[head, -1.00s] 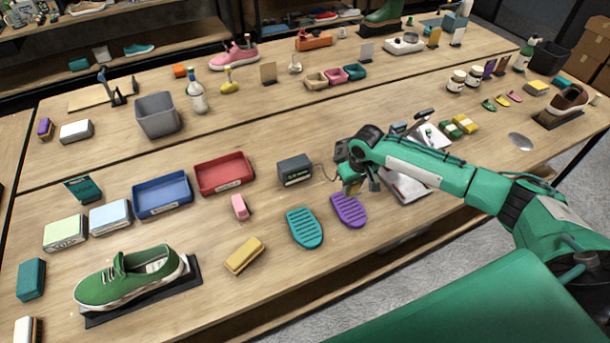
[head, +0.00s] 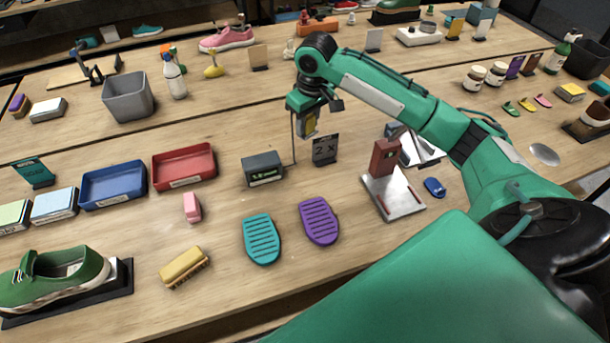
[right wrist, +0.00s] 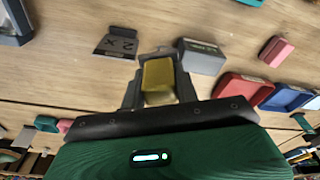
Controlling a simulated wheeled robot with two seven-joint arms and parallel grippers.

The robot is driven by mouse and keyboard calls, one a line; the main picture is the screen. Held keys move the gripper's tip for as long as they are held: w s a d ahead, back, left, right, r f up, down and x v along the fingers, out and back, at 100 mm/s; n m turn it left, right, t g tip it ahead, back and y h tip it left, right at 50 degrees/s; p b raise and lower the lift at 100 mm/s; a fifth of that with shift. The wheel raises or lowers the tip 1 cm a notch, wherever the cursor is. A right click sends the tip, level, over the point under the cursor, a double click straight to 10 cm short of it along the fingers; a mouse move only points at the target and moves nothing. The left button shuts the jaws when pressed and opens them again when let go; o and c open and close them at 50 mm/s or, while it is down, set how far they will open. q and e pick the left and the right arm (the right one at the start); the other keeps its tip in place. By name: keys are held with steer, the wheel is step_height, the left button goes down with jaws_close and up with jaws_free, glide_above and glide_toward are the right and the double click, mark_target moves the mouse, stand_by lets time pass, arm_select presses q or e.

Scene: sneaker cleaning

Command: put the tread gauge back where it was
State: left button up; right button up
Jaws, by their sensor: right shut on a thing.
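My right gripper (head: 308,128) is shut on a small yellow block, which I take to be the tread gauge (head: 309,123). It is held above the table, behind the purple sole. In the right wrist view the yellow block (right wrist: 158,78) sits between the two fingers. A dark grey box with a green display (head: 263,169) stands on the table just left of and below the gripper; the box also shows in the right wrist view (right wrist: 203,56). My left gripper is not in view.
A dark "2 X" card (head: 325,150) stands right of the box. A purple sole (head: 319,221) and a teal sole (head: 262,239) lie in front. A metal plate with a brown block (head: 392,190) stands right. Red tray (head: 184,183) and pink block (head: 192,207) are left.

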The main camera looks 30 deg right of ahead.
step_height(320, 180, down, 14)
steer(key=shift+a+f+p, duration=0.1)
steer(key=shift+p, duration=1.1)
step_height(320, 180, down, 4)
steer(key=shift+r+p, duration=0.1)
steer(key=shift+p, duration=0.35)
steer(key=shift+f, duration=0.3)
steer(key=shift+f, duration=0.15)
steer(key=o, duration=0.9)
steer(key=r, duration=0.4)
steer(key=s+r+b, duration=0.1)
steer(key=r, duration=0.3)
steer(key=r+b, duration=0.1)
steer(key=r, duration=0.3)
steer(key=shift+s+r, duration=0.1)
steer(key=shift+s, duration=0.2)
